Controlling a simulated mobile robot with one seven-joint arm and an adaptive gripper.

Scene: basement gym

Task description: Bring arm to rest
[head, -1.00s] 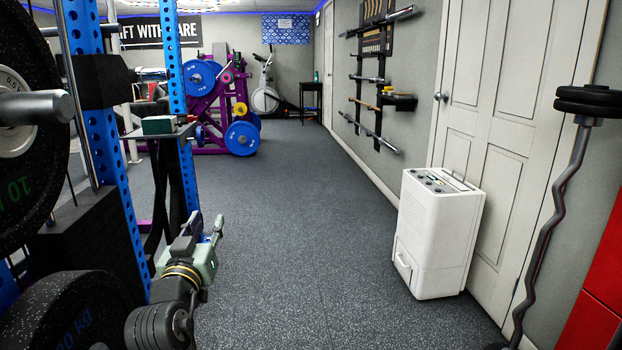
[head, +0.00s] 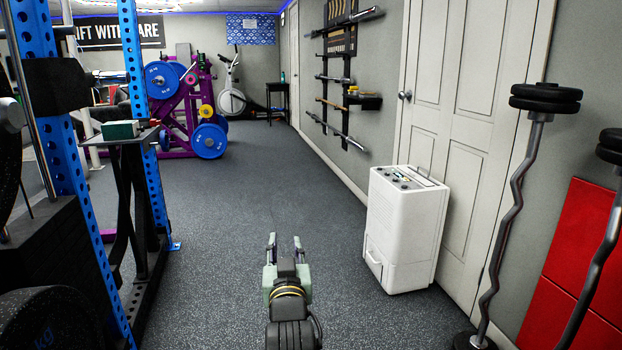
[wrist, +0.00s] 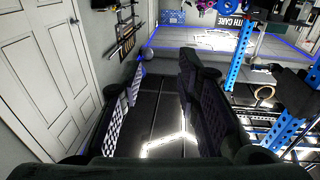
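My gripper (head: 285,243) shows low in the middle of the head view, pointing forward over open floor. Its two fingers stand apart, with nothing seen between them. In the wrist view the gripper (wrist: 155,85) also shows its two dark patterned fingers spread, with a clear gap and floor behind it. My gripper touches nothing that I can see.
A white dehumidifier (head: 404,230) stands to the right by the door. A blue rack upright (head: 141,110) and a small shelf with a green box (head: 121,129) are at left. A curl bar (head: 510,220) stands at right. The middle floor is clear.

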